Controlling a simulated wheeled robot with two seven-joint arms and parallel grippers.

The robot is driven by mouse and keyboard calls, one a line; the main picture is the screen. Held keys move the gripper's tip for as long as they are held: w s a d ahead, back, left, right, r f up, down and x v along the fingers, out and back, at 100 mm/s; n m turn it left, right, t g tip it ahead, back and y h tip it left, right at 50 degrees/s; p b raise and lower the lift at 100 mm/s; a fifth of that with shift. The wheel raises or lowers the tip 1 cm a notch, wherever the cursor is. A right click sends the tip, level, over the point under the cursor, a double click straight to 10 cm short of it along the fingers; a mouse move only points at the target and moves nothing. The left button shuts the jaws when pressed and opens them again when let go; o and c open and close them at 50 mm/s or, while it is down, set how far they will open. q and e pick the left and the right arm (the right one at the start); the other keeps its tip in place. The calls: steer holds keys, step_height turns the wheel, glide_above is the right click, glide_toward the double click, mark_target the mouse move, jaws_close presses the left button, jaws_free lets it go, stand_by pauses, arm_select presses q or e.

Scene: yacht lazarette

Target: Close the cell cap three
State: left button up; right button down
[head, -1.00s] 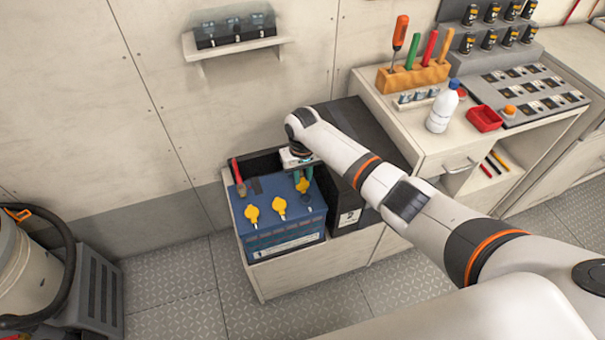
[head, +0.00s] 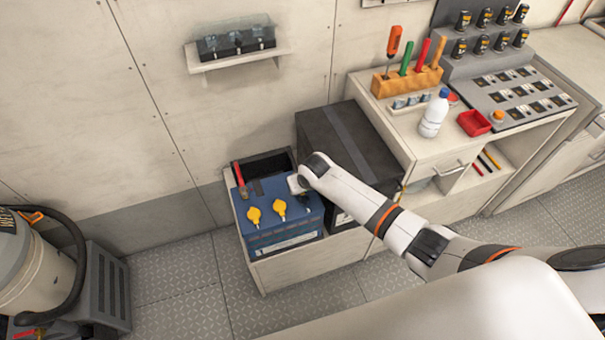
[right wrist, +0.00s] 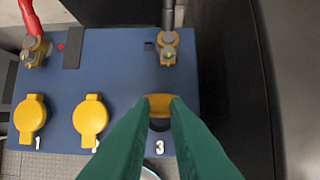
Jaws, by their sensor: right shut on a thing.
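The blue battery (head: 283,235) sits in a pale tray beside a black box. In the right wrist view the battery (right wrist: 115,75) carries yellow caps over numbered cells. Cap one (right wrist: 31,115) and cap two (right wrist: 91,118) lie flat over their cells. Cap three (right wrist: 160,101) looks raised, seen foreshortened, with the dark cell opening (right wrist: 160,125) below it. My right gripper (right wrist: 160,103), with green fingers, is shut on cap three. In the head view my arm hides this cap and the fingertips. My left gripper is not in view.
A red-sleeved terminal (right wrist: 35,45) and a second terminal (right wrist: 168,48) with a dark cable stand at the battery's far edge. The black box (head: 345,145) is close on the right. A workbench with a bottle (head: 433,115) and a red bin (head: 473,122) stands farther right.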

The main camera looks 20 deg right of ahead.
mark_target(310, 214)
steer(key=shift+s+f+t, duration=0.35)
steer(key=shift+s+t, duration=0.35)
steer(key=shift+t, duration=0.2)
steer(key=shift+s+f+t+b, duration=0.25)
steer(key=shift+f+t+b, duration=0.1)
steer(key=shift+t, duration=0.15)
steer(key=f+t+b, duration=0.1)
steer(key=b, duration=0.1)
steer(key=s+f+t+b, duration=0.1)
steer(key=t+b, duration=0.1)
steer(key=b, duration=0.1)
steer(key=shift+s+f+t+b, duration=0.1)
steer(key=shift+s+t+b, duration=0.2)
steer(key=t+b, duration=0.1)
steer(key=b, duration=0.3)
steer(key=s+f+t+b, duration=0.1)
steer(key=t+b, duration=0.1)
steer(key=b, duration=0.2)
steer(key=f+t+b, duration=0.1)
steer(key=t+b, duration=0.1)
steer(key=b, duration=0.3)
steer(key=shift+s+d+f, duration=0.15)
steer(key=shift+f, duration=0.05)
steer(key=shift+t+b, duration=0.6)
steer(key=shift+b, duration=0.45)
steer(key=shift+r, duration=0.1)
steer(key=c, duration=1.4)
jaws_free()
